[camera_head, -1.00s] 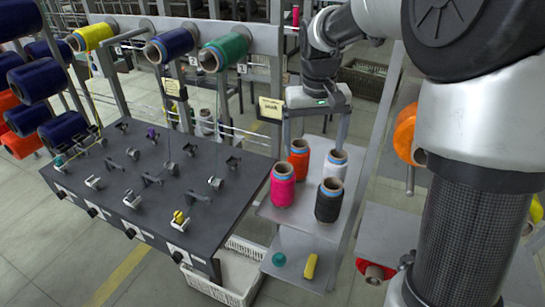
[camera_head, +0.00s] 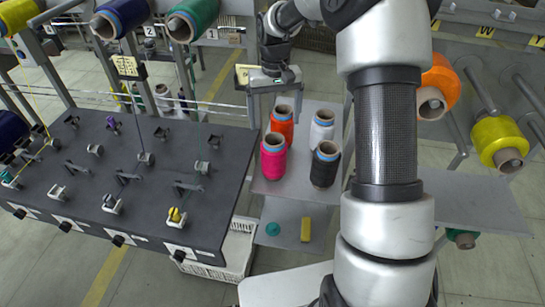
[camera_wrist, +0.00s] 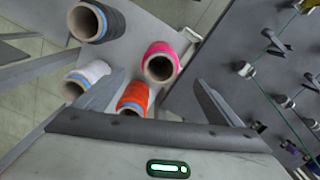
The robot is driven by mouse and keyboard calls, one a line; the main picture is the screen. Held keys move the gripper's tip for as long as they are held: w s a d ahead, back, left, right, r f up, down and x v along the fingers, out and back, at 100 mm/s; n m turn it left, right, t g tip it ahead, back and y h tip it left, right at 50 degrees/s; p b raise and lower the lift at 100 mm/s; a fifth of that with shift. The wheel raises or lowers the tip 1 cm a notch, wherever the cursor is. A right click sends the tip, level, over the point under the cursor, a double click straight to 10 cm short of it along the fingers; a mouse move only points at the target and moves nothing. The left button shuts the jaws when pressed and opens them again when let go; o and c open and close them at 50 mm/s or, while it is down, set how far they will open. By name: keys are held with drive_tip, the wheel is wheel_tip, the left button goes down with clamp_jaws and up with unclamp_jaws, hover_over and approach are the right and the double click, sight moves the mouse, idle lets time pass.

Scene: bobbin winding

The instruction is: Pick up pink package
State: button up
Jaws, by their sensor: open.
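The pink package (camera_head: 273,158) is an upright spool of pink yarn with a blue band and a brown core. It stands at the front left of a group on a small grey shelf (camera_head: 270,186). In the wrist view the pink package (camera_wrist: 160,52) is at upper centre, beyond the fingertips. My gripper (camera_head: 276,102) is open and empty, above and behind the spools. In the wrist view my gripper (camera_wrist: 157,92) has its fingers spread wide, and nothing is between them at their own height.
Orange (camera_head: 282,122), white (camera_head: 320,133) and black (camera_head: 324,168) spools stand close by. A lower shelf holds a yellow item (camera_head: 306,229) and a teal item (camera_head: 272,229). The dark winding machine (camera_head: 120,180) is left. A white crate (camera_head: 238,250) sits below.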

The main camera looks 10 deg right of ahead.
sight(274, 150)
wheel_tip(274, 150, down, 14)
drive_tip(key=shift+w+r+p, duration=0.1)
drive_tip(key=shift+w+p, duration=0.05)
drive_tip(key=shift+p, duration=0.35)
drive_tip(key=c, duration=1.3)
